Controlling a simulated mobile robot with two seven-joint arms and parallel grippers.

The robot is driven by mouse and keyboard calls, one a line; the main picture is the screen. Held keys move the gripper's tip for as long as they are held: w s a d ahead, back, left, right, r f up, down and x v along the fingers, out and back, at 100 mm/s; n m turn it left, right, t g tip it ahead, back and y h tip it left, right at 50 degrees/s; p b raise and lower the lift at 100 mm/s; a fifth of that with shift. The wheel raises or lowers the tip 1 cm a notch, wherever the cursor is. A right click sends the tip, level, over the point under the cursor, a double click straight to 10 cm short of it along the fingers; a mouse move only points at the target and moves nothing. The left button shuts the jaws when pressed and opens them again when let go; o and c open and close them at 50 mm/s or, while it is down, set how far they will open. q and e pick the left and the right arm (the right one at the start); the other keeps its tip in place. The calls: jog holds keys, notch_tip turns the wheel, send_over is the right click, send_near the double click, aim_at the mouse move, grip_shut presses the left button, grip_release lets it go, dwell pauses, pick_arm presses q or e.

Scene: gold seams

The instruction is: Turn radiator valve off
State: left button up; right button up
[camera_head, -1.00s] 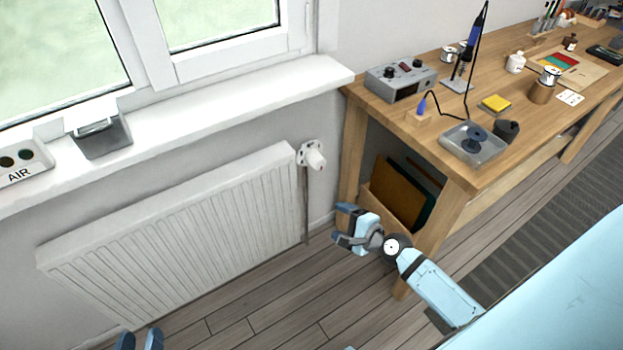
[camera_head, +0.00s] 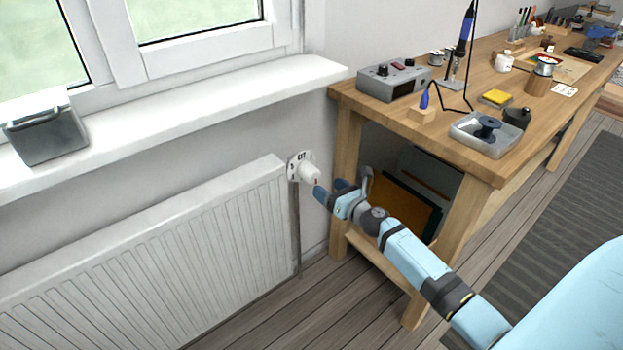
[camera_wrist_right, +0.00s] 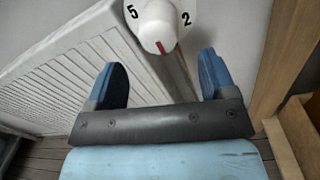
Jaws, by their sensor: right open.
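The white radiator valve (camera_head: 309,173) sits at the top right corner of the white radiator (camera_head: 160,255), with a pale marked plate behind it. In the right wrist view the valve knob (camera_wrist_right: 158,25) shows a red mark on its lower side, with a 5 to its left and a 2 to its right. My right gripper (camera_head: 330,190) is just right of and below the knob, apart from it. In the right wrist view its two blue fingers (camera_wrist_right: 163,80) are spread and empty, with the knob beyond them. My left gripper is out of view.
A wooden workbench (camera_head: 430,105) with a grey soldering station (camera_head: 394,80) and small tools stands close to the right.

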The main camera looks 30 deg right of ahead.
aim_at(316, 180)
jog(key=w, duration=0.2)
jog(key=w+b, duration=0.1)
jog(key=w, duration=0.3)
jog(key=shift+w+a, duration=0.2)
jog(key=shift+a, duration=0.2)
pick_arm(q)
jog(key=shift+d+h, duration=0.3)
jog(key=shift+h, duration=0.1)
pick_arm(e)
jog(key=shift+w, duration=0.7)
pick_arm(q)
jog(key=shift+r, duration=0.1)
pick_arm(e)
jog(key=shift+a, duration=0.1)
jog(key=shift+c, duration=0.3)
jog(key=c, duration=0.9)
jog(key=shift+o, duration=0.2)
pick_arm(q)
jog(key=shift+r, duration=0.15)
pick_arm(e)
jog(key=shift+n, duration=0.3)
